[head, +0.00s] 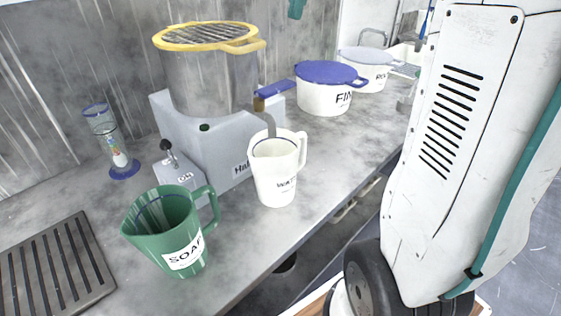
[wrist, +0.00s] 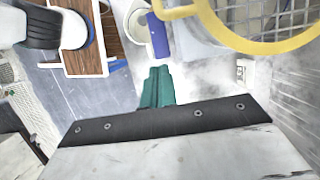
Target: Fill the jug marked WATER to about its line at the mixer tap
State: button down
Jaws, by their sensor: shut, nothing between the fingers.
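The white jug marked WATER (head: 278,178) stands upright on the grey counter in the head view, in front of the grey machine. A bent grey spout (head: 270,124) shows just behind its rim. Its inside is mostly hidden, so I cannot tell its water level. My gripper (wrist: 157,88) is shut and empty in the wrist view, its teal fingers together. Teal fingertips also show at the top edge of the head view (head: 297,8), high above the counter and well apart from the jug. A curved chrome pipe (head: 372,36) at the far end may be the mixer tap.
A green SOAP jug (head: 170,232) stands front left of the WATER jug. The machine (head: 215,150) carries a yellow-rimmed steel bowl (head: 208,75). A glass cylinder (head: 106,140) and slotted grate (head: 55,268) are at left.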

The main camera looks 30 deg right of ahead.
aim_at(287, 82)
jog(key=shift+a, duration=0.1)
jog(key=a+h, duration=0.1)
jog(key=r+h, duration=0.1)
jog(key=a+h, duration=0.1)
jog(key=shift+s+a+r+t+h, duration=0.25)
jog(key=shift+s+a+t+h, duration=0.05)
jog(key=shift+s+t, duration=0.1)
jog(key=shift+f, duration=0.1)
notch_tip(287, 82, down, 14)
jog(key=shift+r, duration=0.1)
dwell(0.5)
